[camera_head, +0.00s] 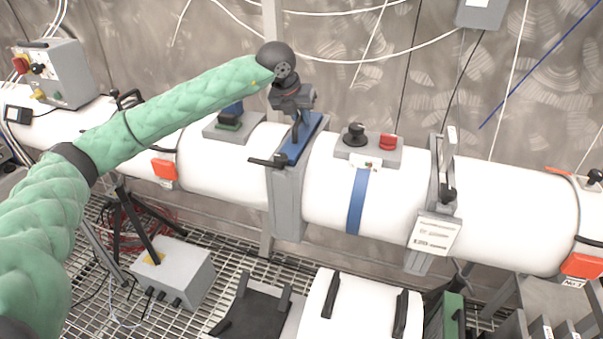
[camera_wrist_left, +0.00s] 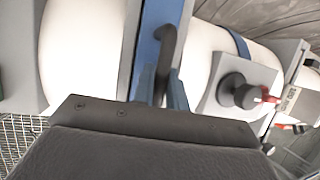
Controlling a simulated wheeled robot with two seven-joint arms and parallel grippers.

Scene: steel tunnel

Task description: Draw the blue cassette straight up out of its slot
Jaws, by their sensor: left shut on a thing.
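The blue cassette (camera_head: 306,138) sits in a grey slot housing (camera_head: 288,208) that wraps around the white pipe. Its blue top shows above the grey frame; how deep it sits in the slot is hidden. My left gripper (camera_head: 299,118) is above it, pointing down, shut on the cassette's black handle. In the left wrist view, the fingers of my left gripper (camera_wrist_left: 163,88) are on either side of the lower part of the black handle (camera_wrist_left: 170,48), with the blue cassette (camera_wrist_left: 158,14) behind it. The fingertips are partly hidden. My right gripper is not in view.
A black lever (camera_head: 266,161) sticks out left of the housing. A grey box with black and red knobs (camera_head: 368,150) stands on the pipe to the right. A clamp (camera_head: 440,185) with a label is further right. Cables hang on the wall behind; there is free air above the pipe.

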